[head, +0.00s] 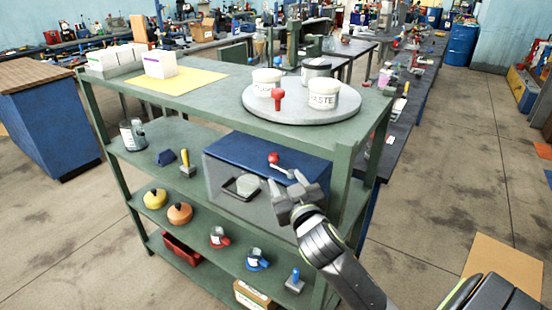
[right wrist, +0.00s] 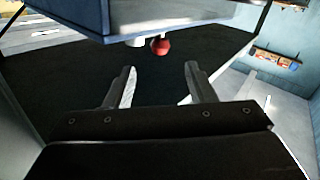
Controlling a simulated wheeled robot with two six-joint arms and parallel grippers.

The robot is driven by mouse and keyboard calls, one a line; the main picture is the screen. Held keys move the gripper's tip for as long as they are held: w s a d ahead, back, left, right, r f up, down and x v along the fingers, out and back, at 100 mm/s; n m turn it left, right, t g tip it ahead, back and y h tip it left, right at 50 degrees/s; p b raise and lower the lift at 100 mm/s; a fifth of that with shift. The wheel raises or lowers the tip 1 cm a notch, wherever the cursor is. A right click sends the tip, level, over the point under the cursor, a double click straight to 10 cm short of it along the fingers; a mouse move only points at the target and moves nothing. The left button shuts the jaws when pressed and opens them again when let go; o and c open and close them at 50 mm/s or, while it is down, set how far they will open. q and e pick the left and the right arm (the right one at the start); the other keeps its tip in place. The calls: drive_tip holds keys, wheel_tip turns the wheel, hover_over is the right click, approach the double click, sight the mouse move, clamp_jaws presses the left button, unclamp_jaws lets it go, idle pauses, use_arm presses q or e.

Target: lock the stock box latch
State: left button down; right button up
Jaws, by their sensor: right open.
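The stock box (head: 225,180) stands on the upper inner shelf of the green rack, with a blue lid (head: 250,150) and a grey front. A red knob (head: 273,158), apparently the latch handle, shows at the lid's front right, with a pale bar beside it. In the right wrist view the red knob (right wrist: 160,46) hangs under a blue edge (right wrist: 190,18), ahead of and between the fingers. My right gripper (head: 287,184) is open and empty, in front of the box's right part; it also shows in the right wrist view (right wrist: 160,78). My left gripper is not in view.
A green rack upright (head: 338,178) stands close right of the box. The rack's top holds a round grey turntable (head: 290,117) with white tubs and a red knob. Lower shelves hold yellow and orange containers (head: 180,213) and small tools. Open floor lies at the right.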

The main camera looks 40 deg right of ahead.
sight(275, 162)
drive_tip(key=p+x, duration=0.1)
drive_tip(key=x, duration=0.8)
drive_tip(key=shift+w+d+p, duration=0.1)
drive_tip(key=shift+w+p, duration=0.15)
drive_tip(key=shift+p, duration=0.1)
clamp_jaws()
